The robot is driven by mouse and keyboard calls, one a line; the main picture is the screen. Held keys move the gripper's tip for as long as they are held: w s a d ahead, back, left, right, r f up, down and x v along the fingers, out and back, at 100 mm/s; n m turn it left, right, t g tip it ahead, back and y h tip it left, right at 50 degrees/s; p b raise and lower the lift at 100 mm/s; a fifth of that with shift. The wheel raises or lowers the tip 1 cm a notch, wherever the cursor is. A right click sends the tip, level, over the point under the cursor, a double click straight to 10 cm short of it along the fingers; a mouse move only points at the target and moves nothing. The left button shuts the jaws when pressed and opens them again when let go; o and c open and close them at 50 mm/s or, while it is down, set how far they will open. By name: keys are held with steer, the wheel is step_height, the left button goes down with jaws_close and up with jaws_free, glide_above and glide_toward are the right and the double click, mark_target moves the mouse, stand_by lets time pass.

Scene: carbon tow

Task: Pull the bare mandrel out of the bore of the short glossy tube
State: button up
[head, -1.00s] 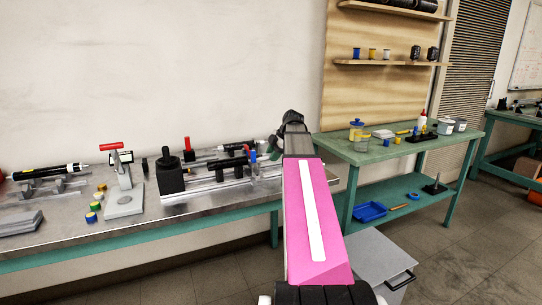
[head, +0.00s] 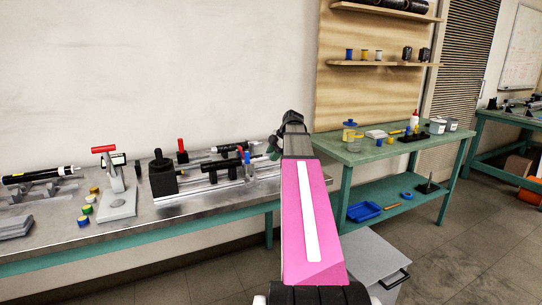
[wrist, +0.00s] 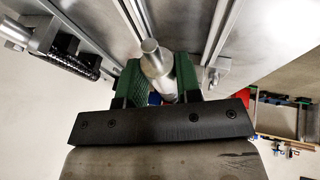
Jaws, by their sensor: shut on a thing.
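My gripper (head: 274,148) is at the right end of the metal bench, largely hidden behind my own arm in the head view. In the wrist view its green fingers (wrist: 160,82) are shut on a bare silvery rod, the mandrel (wrist: 151,55), whose round end shows. A dark glossy tube (wrist: 72,58) lies apart from the fingers at the left of the wrist view. In the head view a black tube (head: 222,165) lies in a railed fixture, with another dark tube (head: 237,146) behind it. I cannot tell whether the mandrel is still inside a bore.
A black clamp block (head: 162,180) stands at the fixture's left end. A red-handled press (head: 115,185) and a long tube on cradles (head: 38,175) are further left. A green table (head: 375,149) with jars stands to the right. Metal rails (wrist: 205,35) pass close to the fingers.

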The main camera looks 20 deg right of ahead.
steer(key=shift+w+d, duration=0.1)
steer(key=shift+d, duration=3.5)
steer(key=shift+d, duration=0.2)
steer(key=shift+d, duration=1.35)
steer(key=shift+d, duration=0.1)
steer(key=shift+w+d, duration=0.1)
steer(key=shift+d, duration=1.3)
steer(key=shift+d, duration=1.5)
steer(key=shift+w+d, duration=0.1)
steer(key=shift+d, duration=0.05)
